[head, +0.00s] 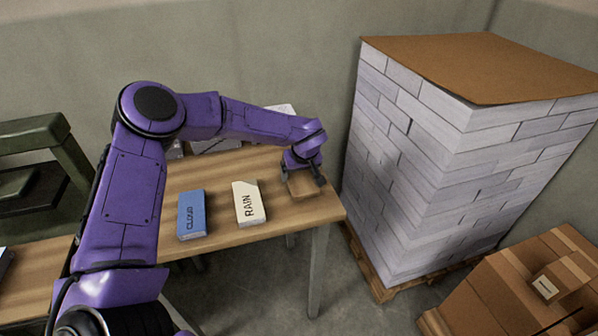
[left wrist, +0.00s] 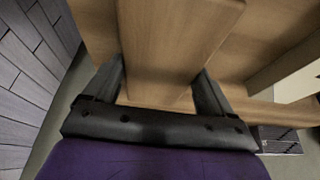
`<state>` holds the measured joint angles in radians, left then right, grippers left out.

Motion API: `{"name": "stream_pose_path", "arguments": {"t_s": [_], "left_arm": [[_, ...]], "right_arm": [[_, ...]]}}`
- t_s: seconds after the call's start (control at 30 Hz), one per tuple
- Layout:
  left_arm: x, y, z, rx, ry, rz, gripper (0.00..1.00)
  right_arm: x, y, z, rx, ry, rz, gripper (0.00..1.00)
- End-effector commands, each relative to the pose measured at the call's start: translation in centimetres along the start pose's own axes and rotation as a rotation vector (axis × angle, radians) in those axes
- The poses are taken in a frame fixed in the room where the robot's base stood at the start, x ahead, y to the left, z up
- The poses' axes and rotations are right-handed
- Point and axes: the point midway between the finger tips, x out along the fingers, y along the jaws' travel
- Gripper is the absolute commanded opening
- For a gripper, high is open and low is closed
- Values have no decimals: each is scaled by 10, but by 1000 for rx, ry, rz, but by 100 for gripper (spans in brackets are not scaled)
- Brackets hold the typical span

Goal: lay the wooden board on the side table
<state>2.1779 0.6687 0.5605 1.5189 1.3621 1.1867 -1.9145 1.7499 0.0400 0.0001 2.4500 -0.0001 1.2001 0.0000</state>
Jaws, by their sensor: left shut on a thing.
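My left gripper (head: 305,183) is at the right end of the wooden side table (head: 285,213). It is shut on a small wooden board (head: 300,188), pale brown and much like the tabletop in colour. In the left wrist view the board (left wrist: 175,45) lies between the two fingers (left wrist: 160,90), with the table surface behind it. I cannot tell whether the board touches the tabletop. My right gripper is not in view.
A blue CLOUD block (head: 191,215) and a white RAIN block (head: 248,203) lie on the table left of my gripper. A tall brick-patterned stack (head: 430,170) on a pallet stands close to the right. Cardboard boxes (head: 530,285) sit at the lower right.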

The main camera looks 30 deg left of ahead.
Motion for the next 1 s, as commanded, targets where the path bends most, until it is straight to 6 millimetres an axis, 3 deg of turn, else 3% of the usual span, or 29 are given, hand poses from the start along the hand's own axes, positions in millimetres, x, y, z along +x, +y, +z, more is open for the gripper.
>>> {"name": "stream_pose_path", "arguments": {"t_s": [0.17,0.2,0.23,0.27,0.57,1.0], "left_arm": [[3,0,1,0,0,-1,48],[4,0,2,0,-1,-1,88],[4,0,2,0,-1,-1,98],[3,0,2,0,-1,-1,100],[-4,0,0,1,0,1,100],[-104,0,0,-1,1,1,100]], "right_arm": [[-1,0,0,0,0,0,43],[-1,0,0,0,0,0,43],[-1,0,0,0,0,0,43],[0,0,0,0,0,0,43],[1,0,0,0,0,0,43],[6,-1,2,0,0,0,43]]}}
